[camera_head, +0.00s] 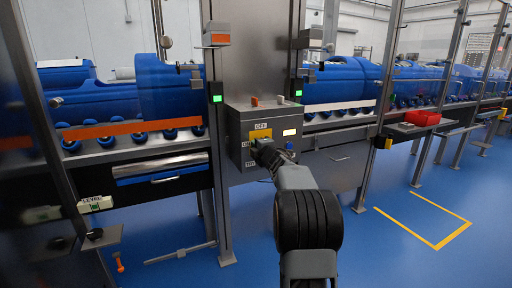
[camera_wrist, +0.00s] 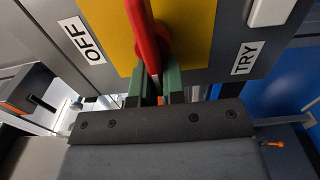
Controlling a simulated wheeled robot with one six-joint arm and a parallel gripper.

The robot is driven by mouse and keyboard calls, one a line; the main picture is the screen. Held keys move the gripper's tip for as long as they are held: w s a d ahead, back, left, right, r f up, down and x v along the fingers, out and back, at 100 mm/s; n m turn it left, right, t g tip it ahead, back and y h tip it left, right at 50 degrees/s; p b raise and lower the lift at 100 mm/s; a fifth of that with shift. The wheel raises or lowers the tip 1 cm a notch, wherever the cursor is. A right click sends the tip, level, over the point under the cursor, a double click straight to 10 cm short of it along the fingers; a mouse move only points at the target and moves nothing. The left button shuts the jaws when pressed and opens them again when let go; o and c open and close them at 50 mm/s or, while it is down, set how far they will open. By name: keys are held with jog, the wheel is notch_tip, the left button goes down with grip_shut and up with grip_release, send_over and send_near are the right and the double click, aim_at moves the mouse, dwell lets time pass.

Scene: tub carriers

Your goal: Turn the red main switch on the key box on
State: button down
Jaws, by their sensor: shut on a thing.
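The grey key box (camera_head: 234,152) is mounted on the metal column in the head view, with a yellow plate (camera_head: 262,133) on its front. In the wrist view the red main switch (camera_wrist: 146,38) is a long handle over the yellow plate (camera_wrist: 188,30). The OFF label (camera_wrist: 82,40) is on its left and the TRY label (camera_wrist: 244,58) on its right. My gripper (camera_wrist: 155,90) is shut on the red handle, with a green finger on either side of it. In the head view my gripper (camera_head: 261,144) is at the box front and hides the handle.
A white part (camera_wrist: 270,11) stands beside the yellow plate in the wrist view. Green lights (camera_head: 216,98) flank the column. Blue tubs (camera_head: 178,88) line the conveyor behind. A red bin (camera_head: 422,118) is at the right.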

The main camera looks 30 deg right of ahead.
jog(key=c, duration=1.2)
grip_release()
jog(key=shift+s+d+f, duration=0.1)
jog(key=shift+d, duration=0.15)
jog(key=shift+a, duration=0.15)
jog(key=s+a+p, duration=0.2)
jog(key=s, duration=1.1)
jog(key=shift+s, duration=0.3)
